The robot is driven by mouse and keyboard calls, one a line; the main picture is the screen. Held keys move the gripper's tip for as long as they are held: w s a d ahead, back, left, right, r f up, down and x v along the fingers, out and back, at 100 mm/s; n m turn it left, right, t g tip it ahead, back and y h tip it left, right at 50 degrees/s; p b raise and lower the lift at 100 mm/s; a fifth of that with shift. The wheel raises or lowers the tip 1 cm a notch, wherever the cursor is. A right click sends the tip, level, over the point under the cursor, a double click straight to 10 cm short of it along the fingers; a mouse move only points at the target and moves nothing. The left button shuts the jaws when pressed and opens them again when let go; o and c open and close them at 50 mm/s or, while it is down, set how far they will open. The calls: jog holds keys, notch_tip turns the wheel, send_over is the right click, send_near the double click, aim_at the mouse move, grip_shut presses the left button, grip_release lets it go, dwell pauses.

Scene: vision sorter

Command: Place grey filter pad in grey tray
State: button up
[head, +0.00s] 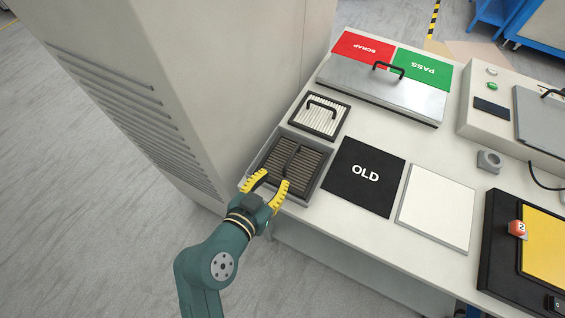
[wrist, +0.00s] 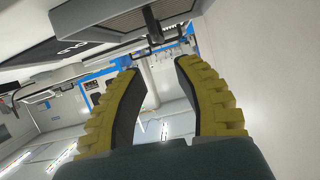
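The grey filter pad (head: 301,158) is a dark, ribbed square with a dark handle bar across its middle. It lies inside the grey tray (head: 318,183), whose rim shows around it at the table's front left. My gripper (head: 274,178) has yellow ribbed fingers, spread apart and empty, at the front edge of the tray in the head view. In the wrist view my gripper (wrist: 158,66) is open, with a grey tray wall (wrist: 90,42), a ribbed surface (wrist: 95,10) and a dark handle (wrist: 152,24) beyond the fingertips. I cannot tell whether the fingers touch the tray.
A white pleated filter (head: 325,120) in a dark frame lies behind the tray. A black OLD mat (head: 365,190) and a white pad (head: 436,208) lie to the right. A metal lid (head: 375,88) lies near the SCRAP and PASS areas. A tall cabinet (head: 200,80) stands close on the left.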

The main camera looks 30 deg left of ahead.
jog(key=shift+s+r, duration=0.2)
jog(key=shift+s, duration=0.3)
jog(key=w+d+r+m+t, duration=0.1)
jog(key=w+d+r+t, duration=0.15)
jog(key=d+r, duration=0.4)
jog(key=w+d+r+m+t, duration=0.1)
jog(key=w+d+r, duration=0.25)
jog(key=r, duration=0.65)
jog(key=s+d+r+n+t, duration=0.1)
jog(key=s+d+r+t, duration=0.1)
jog(key=d+r, duration=0.4)
jog(key=s+d+r+n+t, duration=0.1)
jog(key=s+d+r+t, duration=0.2)
jog(key=r, duration=0.9)
jog(key=s+d, duration=0.1)
jog(key=d, duration=0.2)
jog(key=shift+d+h, duration=0.15)
jog(key=shift+h, duration=0.25)
jog(key=shift+w, duration=0.1)
